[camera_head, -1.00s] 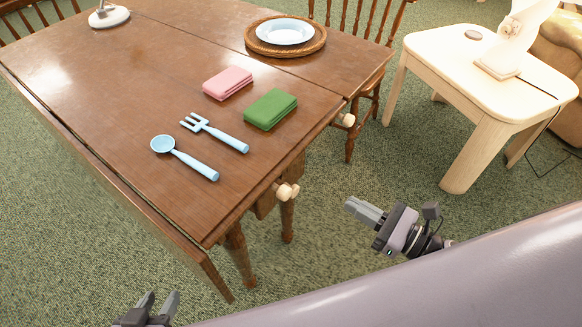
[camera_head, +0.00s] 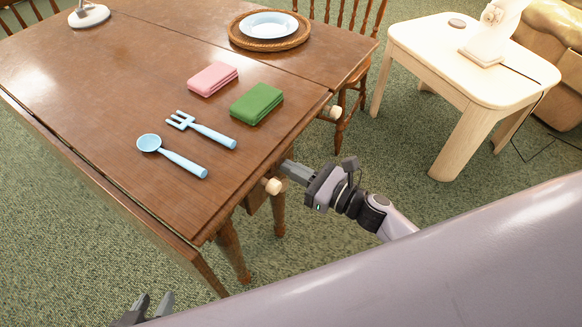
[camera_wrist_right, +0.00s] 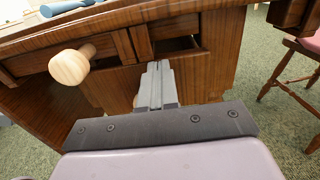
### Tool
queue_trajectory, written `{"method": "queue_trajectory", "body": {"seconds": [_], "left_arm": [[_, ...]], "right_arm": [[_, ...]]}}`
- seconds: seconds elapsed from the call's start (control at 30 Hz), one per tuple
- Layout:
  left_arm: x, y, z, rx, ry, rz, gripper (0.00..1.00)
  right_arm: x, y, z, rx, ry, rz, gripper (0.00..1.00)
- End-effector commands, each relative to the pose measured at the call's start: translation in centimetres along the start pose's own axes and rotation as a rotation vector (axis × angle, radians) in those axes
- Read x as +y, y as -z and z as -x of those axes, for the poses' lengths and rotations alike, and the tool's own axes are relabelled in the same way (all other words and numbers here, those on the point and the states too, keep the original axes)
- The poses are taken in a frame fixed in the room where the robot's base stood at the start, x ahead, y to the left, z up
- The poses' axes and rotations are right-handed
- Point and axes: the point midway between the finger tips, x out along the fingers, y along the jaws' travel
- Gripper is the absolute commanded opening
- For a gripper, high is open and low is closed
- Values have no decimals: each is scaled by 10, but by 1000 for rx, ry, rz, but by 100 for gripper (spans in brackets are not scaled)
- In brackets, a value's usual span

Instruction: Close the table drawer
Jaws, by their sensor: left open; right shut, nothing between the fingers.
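The brown wooden table (camera_head: 100,70) has a near drawer front with a pale round knob (camera_head: 272,186) under its right edge; the knob also shows in the right wrist view (camera_wrist_right: 72,65). A second pale knob (camera_head: 333,112) sits farther along that edge. Dark gaps (camera_wrist_right: 178,46) show under the tabletop in the right wrist view; I cannot tell how far either drawer stands out. My right gripper (camera_head: 287,166) is shut and empty, its tips close to the table side between the two knobs; contact is unclear. My left gripper (camera_head: 152,303) is open at the bottom left, away from the table.
On the table lie a blue spoon (camera_head: 172,156), a blue fork (camera_head: 202,130), a pink cloth (camera_head: 213,78), a green cloth (camera_head: 257,103) and a plate on a woven mat (camera_head: 240,38). Wooden chairs (camera_head: 345,100) and a pale side table (camera_head: 450,68) stand beyond. Carpet right of my arm is clear.

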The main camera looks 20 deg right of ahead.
Motion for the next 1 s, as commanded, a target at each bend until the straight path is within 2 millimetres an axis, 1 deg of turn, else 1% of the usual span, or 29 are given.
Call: {"method": "queue_trajectory", "body": {"seconds": [0.13, 0.5, 0.57, 0.7, 0.8, 0.9, 1.0], "left_arm": [[0, 0, 0, 1, 0, 0, 43], [0, 0, -1, 2, 0, 0, 43], [0, -1, -2, 2, 0, 0, 43], [0, -5, -4, 2, 0, 0, 43], [-1, -6, -6, 2, 1, 0, 43], [-1, -6, -6, 4, 1, 0, 43], [-1, -6, -6, 4, 1, 0, 43]], "right_arm": [[0, 0, -6, 0, -1, 0, 0], [0, 0, -8, -1, -1, 0, 0], [0, 1, -13, -1, 0, 1, 0], [0, 2, -34, -2, 0, 1, 0], [0, 1, -46, -1, 0, 0, 0], [0, 1, -51, 0, 0, 0, 0], [0, 0, -52, 0, 1, 1, 0]]}}
